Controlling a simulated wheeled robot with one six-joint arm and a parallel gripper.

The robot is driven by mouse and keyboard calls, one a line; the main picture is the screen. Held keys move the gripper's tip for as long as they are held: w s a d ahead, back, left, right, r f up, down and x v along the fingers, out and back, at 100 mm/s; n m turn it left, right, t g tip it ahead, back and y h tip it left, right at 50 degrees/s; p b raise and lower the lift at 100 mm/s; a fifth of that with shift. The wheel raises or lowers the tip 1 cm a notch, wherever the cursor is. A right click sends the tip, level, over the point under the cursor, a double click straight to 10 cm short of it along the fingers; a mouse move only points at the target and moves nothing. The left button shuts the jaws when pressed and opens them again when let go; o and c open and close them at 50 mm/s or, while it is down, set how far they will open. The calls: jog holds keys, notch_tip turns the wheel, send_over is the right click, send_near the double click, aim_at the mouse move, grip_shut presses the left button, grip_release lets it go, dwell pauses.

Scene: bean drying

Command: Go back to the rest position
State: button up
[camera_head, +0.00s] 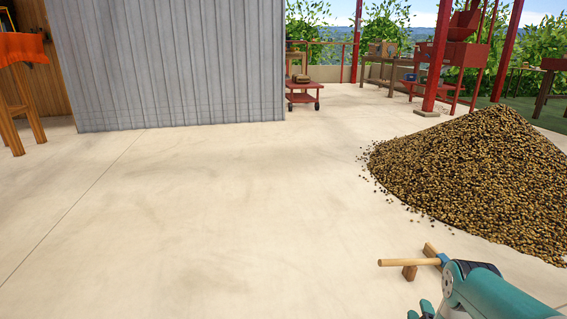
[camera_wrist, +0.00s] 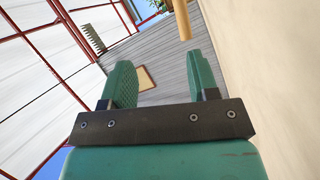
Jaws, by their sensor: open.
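My gripper (camera_wrist: 160,60) shows in the wrist view with its two green fingers apart and nothing between them. In the head view my teal arm reaches in at the bottom right corner, and teal finger-like parts (camera_head: 425,309) show at the bottom edge. A light wooden stick (camera_head: 402,262) with short wooden blocks by it is just left of the arm. A wooden rod (camera_wrist: 181,20) also shows beyond the fingertips at the top of the wrist view. I cannot tell whether it is the same stick.
A large heap of brown beans (camera_head: 480,170) lies on the pale floor (camera_head: 190,220) at the right. A grey corrugated wall (camera_head: 170,60) stands at the back left. A red cart (camera_head: 303,97) and a red post (camera_head: 437,60) are farther back. The middle floor is clear.

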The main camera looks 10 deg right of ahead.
jog(key=w+a+r+m+g+y+p, duration=0.1)
jog(key=w+a+r+m+g+p, duration=0.1)
jog(key=w+r, duration=0.5)
jog(key=w+a+r+m+g+y+p, duration=0.1)
jog(key=w+a+r, duration=0.3)
jog(key=r, duration=0.5)
jog(key=a+r+m+g+y+p, duration=0.1)
jog(key=a+r+g+y+p, duration=0.1)
jog(key=a+r, duration=0.6)
jog(key=a+r+m+g+y+p, duration=0.1)
jog(key=a+r+g+y, duration=0.2)
jog(key=r, duration=0.8)
jog(key=s+a+r+g+y+p, duration=0.3)
jog(key=s+a+r+g, duration=0.1)
jog(key=s+a+r, duration=1.1)
jog(key=s+r+n+g+p, duration=0.1)
jog(key=s+r+g+p, duration=0.3)
jog(key=s, duration=0.8)
jog(key=s+r+n+g+b, duration=0.1)
jog(key=s+r, duration=0.5)
jog(key=s, duration=0.6)
notch_tip(320, 180, up, 38)
jog(key=p, duration=3.7)
jog(key=shift+f+p, duration=0.15)
jog(key=shift+p, duration=0.2)
